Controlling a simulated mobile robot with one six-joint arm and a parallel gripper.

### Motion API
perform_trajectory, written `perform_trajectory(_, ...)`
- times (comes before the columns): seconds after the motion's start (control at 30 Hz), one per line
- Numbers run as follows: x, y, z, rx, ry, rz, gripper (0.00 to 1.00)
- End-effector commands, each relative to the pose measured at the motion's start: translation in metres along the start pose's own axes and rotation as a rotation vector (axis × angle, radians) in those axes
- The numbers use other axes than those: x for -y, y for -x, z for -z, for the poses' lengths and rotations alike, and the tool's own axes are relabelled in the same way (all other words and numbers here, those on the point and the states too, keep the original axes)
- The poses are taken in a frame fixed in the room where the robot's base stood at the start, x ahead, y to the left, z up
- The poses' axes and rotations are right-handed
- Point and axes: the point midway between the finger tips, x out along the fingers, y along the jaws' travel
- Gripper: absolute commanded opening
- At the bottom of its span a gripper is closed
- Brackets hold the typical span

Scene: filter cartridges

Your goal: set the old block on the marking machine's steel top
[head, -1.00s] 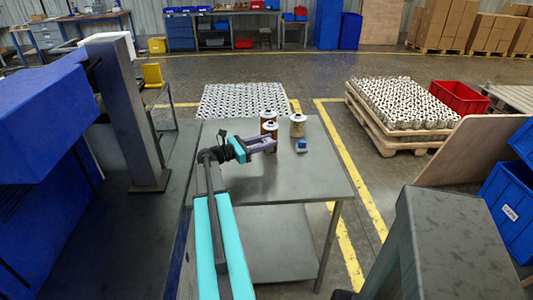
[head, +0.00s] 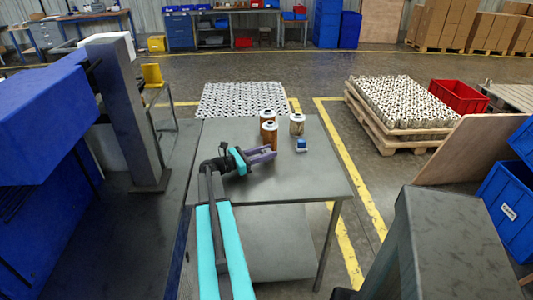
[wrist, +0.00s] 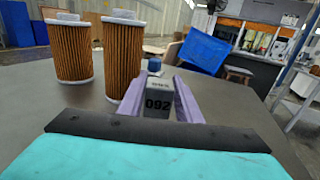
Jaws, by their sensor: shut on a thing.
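My gripper (head: 272,153) is shut on a small grey block (wrist: 157,103), marked 092, which sits between the purple fingers in the wrist view. The block is hard to make out in the head view. My gripper is low over the grey steel top (head: 310,180); I cannot tell whether the block touches it. A small blue-topped item (head: 301,145) stands on that top beyond the fingertips, and its blue part (wrist: 154,64) shows behind the block in the wrist view.
Several brown pleated filter cartridges stand near the far edge, including a front one (head: 270,138) close to my gripper and one to the right (head: 297,125). The near right part of the top is clear. A grey column (head: 130,120) with a blue housing (head: 50,110) stands left.

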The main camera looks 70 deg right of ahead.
Motion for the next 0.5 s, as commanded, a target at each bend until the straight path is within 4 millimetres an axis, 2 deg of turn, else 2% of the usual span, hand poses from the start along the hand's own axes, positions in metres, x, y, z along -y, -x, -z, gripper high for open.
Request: perform_trajectory(0.5,-0.0002,0.0007,0.0081,0.001,0.001,-0.001,0.03)
